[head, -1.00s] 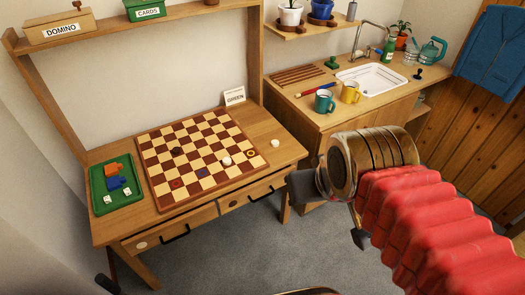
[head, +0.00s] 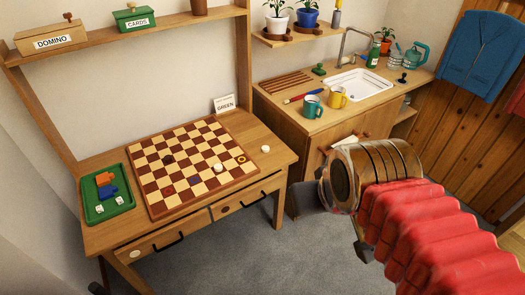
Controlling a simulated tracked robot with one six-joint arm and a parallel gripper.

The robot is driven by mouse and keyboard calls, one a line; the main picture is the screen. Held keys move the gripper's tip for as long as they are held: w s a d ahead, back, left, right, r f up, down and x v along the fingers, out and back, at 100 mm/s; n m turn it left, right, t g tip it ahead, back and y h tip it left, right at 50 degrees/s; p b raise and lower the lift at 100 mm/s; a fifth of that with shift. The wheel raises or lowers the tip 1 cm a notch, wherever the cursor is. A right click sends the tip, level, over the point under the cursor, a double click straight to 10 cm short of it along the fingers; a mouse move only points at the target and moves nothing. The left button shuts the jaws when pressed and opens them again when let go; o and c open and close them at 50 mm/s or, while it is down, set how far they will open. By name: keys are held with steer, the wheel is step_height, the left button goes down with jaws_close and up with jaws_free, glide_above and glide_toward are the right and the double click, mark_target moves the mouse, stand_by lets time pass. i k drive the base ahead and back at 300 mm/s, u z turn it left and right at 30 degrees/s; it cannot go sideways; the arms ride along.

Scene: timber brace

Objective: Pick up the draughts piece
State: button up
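A white draughts piece (head: 218,168) lies on the chequered board (head: 160,214) toward its right front. A dark draughts piece (head: 168,158) lies on the board's left part. Another pale piece (head: 265,149) lies on the bare table top, just right of the board. A ring-shaped mark (head: 241,159) shows near the board's right corner, and a blue-marked square (head: 195,181) near its front. My gripper (head: 335,222) is over the floor to the right of the table, well apart from the pieces. Its two dark fingers are spread with carpet between them; the wrist partly hides them.
A green tray (head: 92,219) with orange and blue blocks and dice stands left of the board. A "GREEN" card (head: 225,103) stands behind it. The table (head: 263,133) has a raised shelf at the back. A sink counter (head: 283,108) with mugs stands at right. Grey carpet lies in front.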

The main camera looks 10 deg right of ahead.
mark_target(265, 149)
steer(key=z, duration=0.05)
steer(key=i, duration=0.95)
steer(key=u, duration=0.05)
